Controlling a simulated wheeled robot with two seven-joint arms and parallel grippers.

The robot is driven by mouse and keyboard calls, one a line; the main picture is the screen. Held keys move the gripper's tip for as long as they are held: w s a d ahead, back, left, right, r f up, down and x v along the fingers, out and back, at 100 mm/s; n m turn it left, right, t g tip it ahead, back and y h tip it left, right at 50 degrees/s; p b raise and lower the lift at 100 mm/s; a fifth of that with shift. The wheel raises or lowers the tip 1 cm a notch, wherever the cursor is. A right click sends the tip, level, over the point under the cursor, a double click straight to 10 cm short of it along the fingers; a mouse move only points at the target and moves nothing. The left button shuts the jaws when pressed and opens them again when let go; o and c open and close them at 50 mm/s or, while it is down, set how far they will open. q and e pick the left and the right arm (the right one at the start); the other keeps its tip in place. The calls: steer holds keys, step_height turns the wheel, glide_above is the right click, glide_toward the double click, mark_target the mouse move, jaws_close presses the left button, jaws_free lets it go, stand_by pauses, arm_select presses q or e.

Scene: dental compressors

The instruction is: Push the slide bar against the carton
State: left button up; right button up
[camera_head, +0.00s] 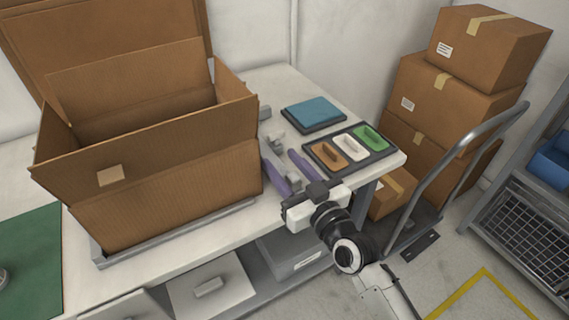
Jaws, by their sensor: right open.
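An open brown carton (165,190) stands on the left part of the white table, with its flaps raised. A grey metal frame (175,233) shows along its lower front edge. Small grey parts (265,113) beside the carton's right side look like the slide bar, which is mostly hidden; I cannot tell whether it touches the carton. My right gripper (280,153) is open, its two purple fingers spread over the table just right of the carton. A light grey piece lies near the fingertips, and I cannot tell if they touch it. My left gripper is out of view.
A blue-topped tray (313,113) and a dark tray (322,158) with orange, white and green pieces lie right of my gripper. Stacked closed cartons (445,95) stand on a hand cart (455,160) at the right. A green mat (30,262) lies left.

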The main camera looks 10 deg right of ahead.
mark_target(297, 181)
steer(key=v, duration=1)
steer(key=shift+s, duration=0.15)
